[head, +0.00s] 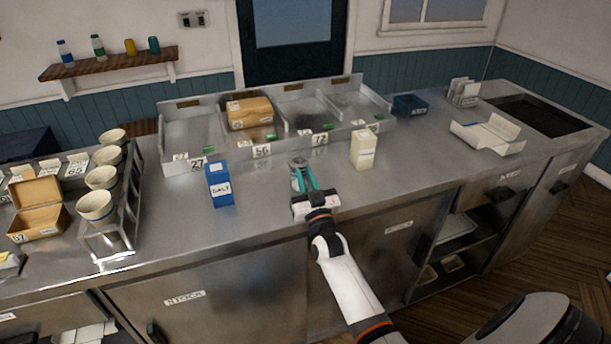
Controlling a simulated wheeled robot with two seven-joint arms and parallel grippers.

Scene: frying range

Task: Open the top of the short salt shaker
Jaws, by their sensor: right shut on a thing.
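My right gripper (302,178), with teal fingers, reaches in over the steel counter (265,205) from the lower right. It is shut on a small greyish object (298,162) at its fingertips. The object is mostly hidden between the fingers and too small to identify, so I cannot tell if it is the short salt shaker or whether its top is open. A blue box labelled SALT (220,184) stands upright to the left of the gripper, apart from it. My left gripper is not in view.
A cream carton (363,149) stands right of the gripper. Behind is a divided steel tray (190,132) holding a brown box (249,113). At left are a rack of cups (97,206) and an open brown box (38,206). Counter is clear between the blue box and gripper.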

